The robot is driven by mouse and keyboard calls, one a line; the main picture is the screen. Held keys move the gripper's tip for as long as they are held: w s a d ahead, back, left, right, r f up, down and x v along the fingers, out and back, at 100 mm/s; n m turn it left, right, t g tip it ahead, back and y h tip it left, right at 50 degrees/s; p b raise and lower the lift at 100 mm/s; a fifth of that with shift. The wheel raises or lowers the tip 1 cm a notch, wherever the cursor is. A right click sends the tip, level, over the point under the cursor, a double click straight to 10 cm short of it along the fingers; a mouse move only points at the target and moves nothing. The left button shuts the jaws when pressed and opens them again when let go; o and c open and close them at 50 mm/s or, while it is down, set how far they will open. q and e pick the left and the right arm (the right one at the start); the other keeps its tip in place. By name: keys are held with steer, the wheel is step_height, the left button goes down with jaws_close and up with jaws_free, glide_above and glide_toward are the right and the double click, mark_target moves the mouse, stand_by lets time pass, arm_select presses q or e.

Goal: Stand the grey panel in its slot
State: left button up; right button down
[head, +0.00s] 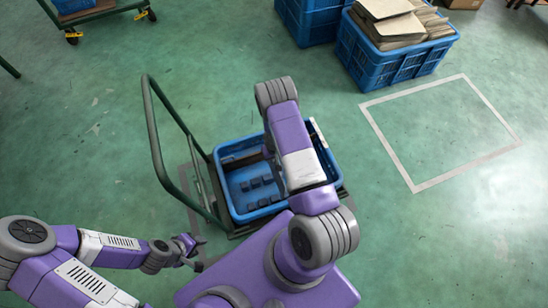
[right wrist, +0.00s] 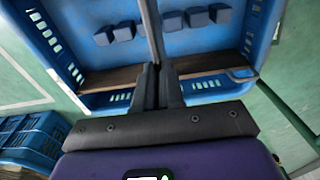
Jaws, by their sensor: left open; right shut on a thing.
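The grey panel (right wrist: 152,28) shows in the right wrist view as a thin strip, seen nearly edge-on. My right gripper (right wrist: 158,75) is shut on it, and it reaches from the fingers over the blue crate (right wrist: 53,42). Dark blue blocks (right wrist: 124,31) lie on the crate floor on both sides of the panel. I cannot tell whether its lower edge touches the floor between them. In the head view my right arm covers part of the crate (head: 232,208) and hides the panel. My left gripper (head: 192,250) is open and empty, left of the crate.
The crate stands on a cart with a green handle (head: 160,130). A brown strip (right wrist: 205,63) runs inside the crate behind my right fingers. Another blue crate (head: 375,70) with flat cardboard stands at the back right. A white floor outline (head: 385,150) encloses clear floor.

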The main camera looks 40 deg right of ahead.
steer(key=shift+f+b, duration=0.8)
steer(key=shift+f, duration=1.65)
steer(key=shift+f, duration=2.15)
steer(key=c, duration=1.2)
jaws_free()
steer(key=shift+o, duration=0.2)
